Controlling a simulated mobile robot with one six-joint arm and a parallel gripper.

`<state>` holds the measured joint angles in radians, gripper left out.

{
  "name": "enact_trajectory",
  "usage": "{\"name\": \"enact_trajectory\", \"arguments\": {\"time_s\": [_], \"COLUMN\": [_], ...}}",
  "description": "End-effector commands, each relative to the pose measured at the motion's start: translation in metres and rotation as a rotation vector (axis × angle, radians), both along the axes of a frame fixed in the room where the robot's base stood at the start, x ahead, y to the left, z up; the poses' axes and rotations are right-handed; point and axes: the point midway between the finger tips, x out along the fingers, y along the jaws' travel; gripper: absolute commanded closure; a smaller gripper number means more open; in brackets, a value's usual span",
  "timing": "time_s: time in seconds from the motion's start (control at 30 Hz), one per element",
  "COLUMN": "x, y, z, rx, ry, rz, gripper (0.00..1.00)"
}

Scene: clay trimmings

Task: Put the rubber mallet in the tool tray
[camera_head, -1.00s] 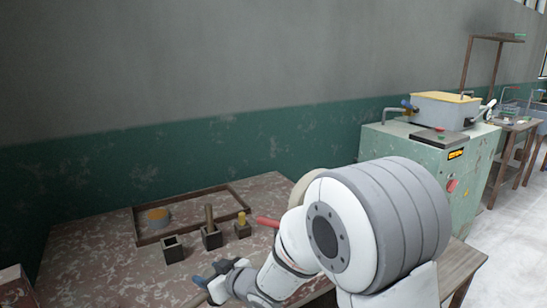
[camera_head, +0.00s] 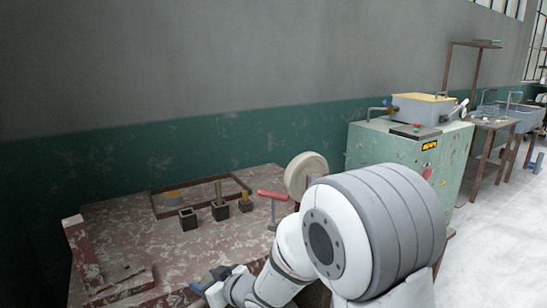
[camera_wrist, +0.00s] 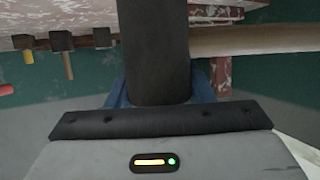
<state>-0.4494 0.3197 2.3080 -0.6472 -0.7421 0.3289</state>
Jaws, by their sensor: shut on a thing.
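My gripper (camera_wrist: 161,92) is shut on a thick dark cylinder (camera_wrist: 158,45), which appears to be the rubber mallet; its far end runs out of the wrist view. In the head view my gripper (camera_head: 207,281) is low in the picture, in front of the table, and the mallet cannot be made out clearly. A shallow tray with a thin brown rim (camera_head: 153,203), seemingly the tool tray, lies at the back of the worn red table.
Several dark square holders (camera_head: 188,219) stand at the tray's front edge, some with upright pegs. A red-handled item (camera_head: 272,195) and a cream disc (camera_head: 305,175) are to their right. Raised wooden boards (camera_head: 82,255) edge the table's left. A green cabinet (camera_head: 410,155) stands at right.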

Motion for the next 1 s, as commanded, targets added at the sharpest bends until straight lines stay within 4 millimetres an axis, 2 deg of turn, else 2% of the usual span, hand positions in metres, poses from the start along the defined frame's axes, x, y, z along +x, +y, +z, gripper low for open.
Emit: {"name": "enact_trajectory", "arguments": {"time_s": [0.27, 0.47, 0.57, 0.73, 0.9, 1.0], "x": [0.031, 0.057, 0.072, 0.094, 0.101, 0.101], "y": [-0.039, -0.082, -0.115, -0.188, -0.248, -0.274], "z": [-0.023, -0.047, -0.064, -0.1, -0.126, -0.138], "rx": [0.001, 0.0, 0.0, -0.002, -0.001, 0.0], "ry": [0.003, 0.004, 0.005, 0.006, 0.003, 0.002], "rz": [-0.131, -0.267, -0.362, -0.568, -0.73, -0.8], "gripper": [0.96, 0.96, 0.96, 0.96, 0.96, 0.96]}}
